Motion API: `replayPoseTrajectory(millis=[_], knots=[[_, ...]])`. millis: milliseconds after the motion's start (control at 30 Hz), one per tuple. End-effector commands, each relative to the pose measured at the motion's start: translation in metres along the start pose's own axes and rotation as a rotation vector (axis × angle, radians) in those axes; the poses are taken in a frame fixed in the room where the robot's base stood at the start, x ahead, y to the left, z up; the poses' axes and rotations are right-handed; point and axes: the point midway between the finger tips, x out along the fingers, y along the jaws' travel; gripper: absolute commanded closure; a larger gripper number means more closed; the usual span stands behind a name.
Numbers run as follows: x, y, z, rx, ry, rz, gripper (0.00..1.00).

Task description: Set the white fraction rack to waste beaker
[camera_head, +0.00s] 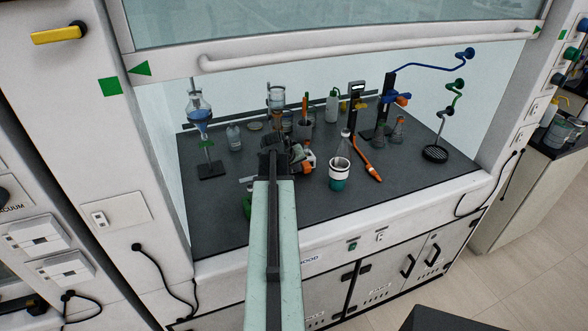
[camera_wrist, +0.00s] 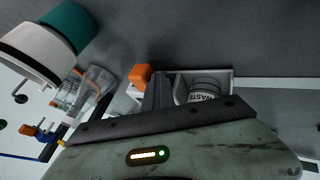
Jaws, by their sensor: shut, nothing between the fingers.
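In the wrist view a white open-topped rack (camera_wrist: 229,88) lies beyond my gripper (camera_wrist: 152,86). A white beaker marked WASTE (camera_wrist: 203,85) shows within its walls. My gripper's dark fingers and an orange tip overlap the rack's left side in the picture; I cannot tell whether they touch it. My gripper is shut and empty. In the head view my gripper (camera_head: 289,160) is low over the dark worktop inside the fumehood. My arm and gripper hide most of what lies there; white and orange parts (camera_head: 309,157) show at its right, not clearly separable.
A stand with blue liquid (camera_head: 201,125) is at the left. Bottles and black stands are behind. The worktop's front right (camera_head: 420,175) is clear. The raised sash (camera_head: 370,48) hangs above.

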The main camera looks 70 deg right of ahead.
Motion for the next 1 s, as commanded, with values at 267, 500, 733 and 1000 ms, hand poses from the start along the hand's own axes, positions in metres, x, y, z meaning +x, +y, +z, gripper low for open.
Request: replayPoseTrajectory(millis=[267, 500, 733, 1000], knots=[[-0.017, -0.025, 0.006, -0.006, 0.001, 0.007, 1.00], [-0.089, -0.028, 0.003, -0.006, 0.001, 0.003, 1.00], [-0.119, -0.032, 0.004, -0.005, 0.002, 0.003, 1.00], [-0.120, -0.033, 0.005, -0.004, 0.001, 0.003, 1.00]])
